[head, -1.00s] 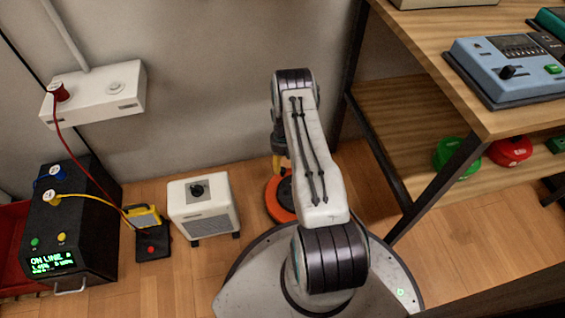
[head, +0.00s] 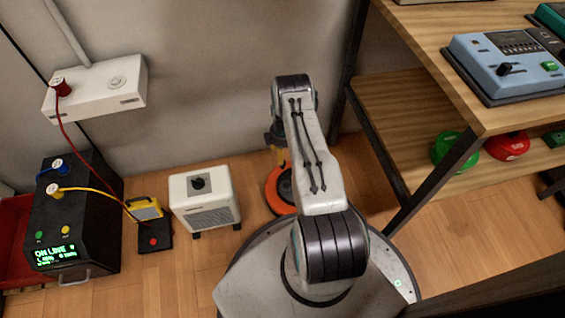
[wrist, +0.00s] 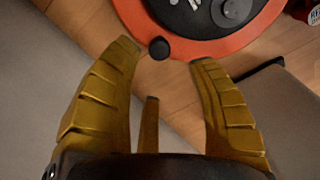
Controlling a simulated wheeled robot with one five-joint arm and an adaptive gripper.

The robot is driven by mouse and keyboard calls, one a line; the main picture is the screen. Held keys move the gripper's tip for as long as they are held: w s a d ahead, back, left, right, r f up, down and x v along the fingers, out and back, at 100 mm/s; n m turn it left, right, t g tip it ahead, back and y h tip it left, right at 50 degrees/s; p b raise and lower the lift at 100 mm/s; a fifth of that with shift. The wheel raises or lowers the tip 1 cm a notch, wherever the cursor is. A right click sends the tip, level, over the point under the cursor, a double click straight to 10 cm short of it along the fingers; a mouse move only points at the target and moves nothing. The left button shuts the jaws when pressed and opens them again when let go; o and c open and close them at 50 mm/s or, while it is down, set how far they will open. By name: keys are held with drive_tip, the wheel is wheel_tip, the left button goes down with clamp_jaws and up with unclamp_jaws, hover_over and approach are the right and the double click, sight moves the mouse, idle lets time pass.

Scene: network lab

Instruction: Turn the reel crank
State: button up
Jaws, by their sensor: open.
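The orange reel (head: 274,198) lies on the wooden floor, beyond my base and partly hidden by my arm. In the wrist view its orange rim (wrist: 130,12) and dark centre with a grey hub (wrist: 232,10) fill the top. A small black round knob (wrist: 159,48), apparently the crank's handle, shows at the reel's near edge. My gripper (wrist: 163,56) is open, with yellow fingers on either side of the knob's position. I cannot tell whether they are level with it; no finger visibly touches it. In the head view my gripper (head: 281,157) is over the reel's far side, mostly hidden.
A white heater-like box (head: 205,205) stands left of the reel, beside a black pad with a red button (head: 154,238) and a black powered unit (head: 72,215). A wooden bench (head: 400,105) with a dark metal leg is close on the right. The wall is behind.

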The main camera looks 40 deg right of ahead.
drive_tip(key=m, duration=0.4)
drive_tip(key=shift+f+m, duration=0.2)
drive_tip(key=shift+m, duration=0.3)
drive_tip(key=shift+f+b, duration=1.85)
drive_tip(key=shift+f, duration=1.6)
drive_tip(key=shift+o, duration=0.3)
clamp_jaws()
